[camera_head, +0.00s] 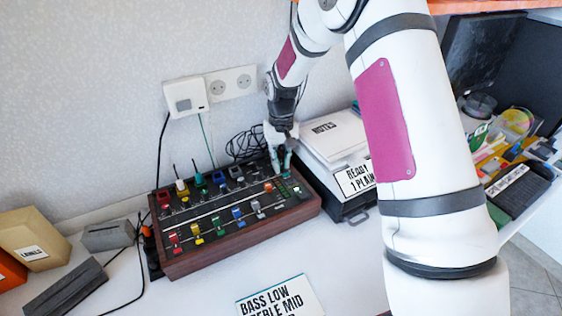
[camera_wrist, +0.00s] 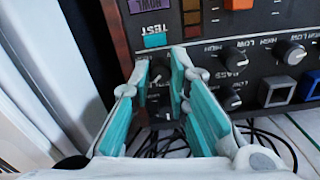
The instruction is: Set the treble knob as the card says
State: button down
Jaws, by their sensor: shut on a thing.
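The mixer (camera_head: 240,241) is a dark panel in a wooden case, with several knobs and coloured sliders. My gripper (camera_head: 281,171) reaches down onto its back right corner. In the wrist view my gripper's (camera_wrist: 161,64) teal-padded fingers are closed around a small dark knob (camera_wrist: 158,76). The fingers hide much of it, and its label and pointer setting cannot be read. A knob marked BASS (camera_wrist: 232,62) is to its right, with another small knob (camera_wrist: 233,102) below that. The white card (camera_head: 280,297) at the front shows "BASS LOW" and "...EBLE MID"; its lower part is cut off.
A paper stack marked NOTES (camera_head: 332,134) stands close to the right of the mixer. Black cables lie behind it, below a wall socket (camera_head: 231,83). Boxes (camera_head: 35,238) and grey blocks (camera_head: 108,236) are at left.

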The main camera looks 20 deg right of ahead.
jog(key=shift+n, duration=0.3)
jog(key=c, duration=1.5)
grip_release()
notch_tip(320, 180, up, 12)
jog(key=shift+r, duration=0.1)
